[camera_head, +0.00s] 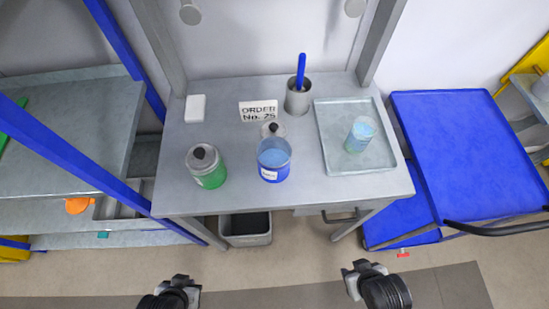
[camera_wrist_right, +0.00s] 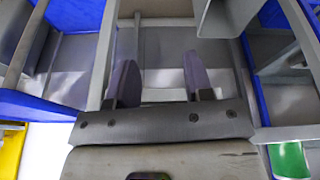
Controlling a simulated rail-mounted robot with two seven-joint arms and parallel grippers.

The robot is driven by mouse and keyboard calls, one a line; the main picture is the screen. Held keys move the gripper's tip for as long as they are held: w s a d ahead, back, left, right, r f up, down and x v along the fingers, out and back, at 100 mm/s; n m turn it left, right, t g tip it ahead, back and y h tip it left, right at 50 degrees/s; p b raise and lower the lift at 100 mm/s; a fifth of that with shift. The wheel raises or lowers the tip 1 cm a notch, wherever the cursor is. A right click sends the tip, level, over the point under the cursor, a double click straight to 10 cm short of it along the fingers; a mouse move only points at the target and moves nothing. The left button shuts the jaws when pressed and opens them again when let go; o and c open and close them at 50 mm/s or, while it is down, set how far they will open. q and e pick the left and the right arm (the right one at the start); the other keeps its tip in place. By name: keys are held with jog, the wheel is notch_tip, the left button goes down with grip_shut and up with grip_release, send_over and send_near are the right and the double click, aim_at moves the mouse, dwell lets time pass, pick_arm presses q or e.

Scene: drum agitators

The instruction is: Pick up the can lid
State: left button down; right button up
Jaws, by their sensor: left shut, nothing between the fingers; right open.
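A grey can lid with a dark knob (camera_head: 272,129) lies on the table just behind the open blue can (camera_head: 273,173), which partly hides it. The blue can holds light blue material. A second lid with a black knob (camera_head: 203,155) sits on the green can (camera_head: 210,179) to the left. My left gripper (camera_head: 184,281) is shut and empty in front of the table, well apart from it. My right gripper (camera_head: 356,267) is also in front of the table, empty; its two fingers stand apart in the right wrist view (camera_wrist_right: 160,85).
A grey tray (camera_head: 332,118) with a cup of blue material (camera_head: 360,136) is on the table's right. A metal cup (camera_head: 298,101) with a blue tool, an order sign (camera_head: 258,111) and a white block (camera_head: 195,108) stand further back. A blue cart (camera_head: 465,150) is at right.

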jog(key=o, duration=1)
jog(key=shift+a, duration=0.15)
jog(key=shift+c, duration=0.2)
